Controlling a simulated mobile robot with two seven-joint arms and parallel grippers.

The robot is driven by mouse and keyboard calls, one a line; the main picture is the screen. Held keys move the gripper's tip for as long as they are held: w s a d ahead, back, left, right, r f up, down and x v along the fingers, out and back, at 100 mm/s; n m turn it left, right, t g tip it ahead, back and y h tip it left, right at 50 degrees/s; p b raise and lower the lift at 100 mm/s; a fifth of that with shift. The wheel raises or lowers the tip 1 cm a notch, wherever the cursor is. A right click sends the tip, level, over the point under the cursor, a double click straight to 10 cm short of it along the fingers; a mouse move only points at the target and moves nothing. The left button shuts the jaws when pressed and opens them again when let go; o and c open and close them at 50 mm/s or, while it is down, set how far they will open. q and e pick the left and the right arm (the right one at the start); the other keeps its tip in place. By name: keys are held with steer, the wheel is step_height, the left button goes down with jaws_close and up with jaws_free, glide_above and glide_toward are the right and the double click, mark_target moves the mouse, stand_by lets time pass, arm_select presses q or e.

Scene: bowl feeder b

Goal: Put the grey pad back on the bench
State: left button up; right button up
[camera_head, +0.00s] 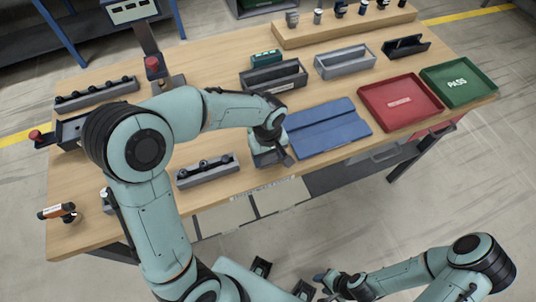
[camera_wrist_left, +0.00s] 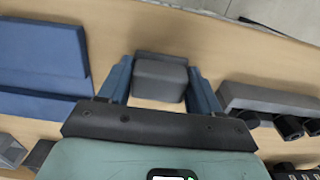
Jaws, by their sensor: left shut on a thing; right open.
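The grey pad (camera_wrist_left: 160,80) is a small dark grey block with rounded edges, held between the two blue-grey fingers of my left gripper (camera_wrist_left: 160,88) in the wrist view. In the head view my left gripper (camera_head: 272,157) is over the front part of the wooden bench (camera_head: 225,205), just left of the blue mat. The pad is hard to tell from the gripper there. I cannot tell whether it touches the bench top. My right gripper (camera_head: 326,281) is open, low in front of the bench and away from it.
The blue mat (camera_head: 325,127) lies right of my left gripper; a grey rail with black knobs (camera_head: 208,170) lies left. Grey bins (camera_head: 345,62), a red tray (camera_head: 400,101) and a green PASS tray (camera_head: 458,82) stand further right. Bare wood shows along the front edge.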

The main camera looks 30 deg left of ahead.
arm_select(q)
steer(key=o, duration=1.1)
steer(key=shift+f, duration=0.15)
steer(key=shift+o, duration=0.2)
arm_select(e)
steer(key=shift+s+f, duration=0.1)
arm_select(q)
steer(key=shift+r, duration=0.25)
step_height(320, 180, up, 12)
steer(key=p, duration=0.1)
steer(key=shift+p, duration=0.3)
arm_select(e)
steer(key=shift+w+r, duration=0.7)
steer(key=shift+r, duration=0.3)
arm_select(q)
steer(key=shift+f, duration=0.1)
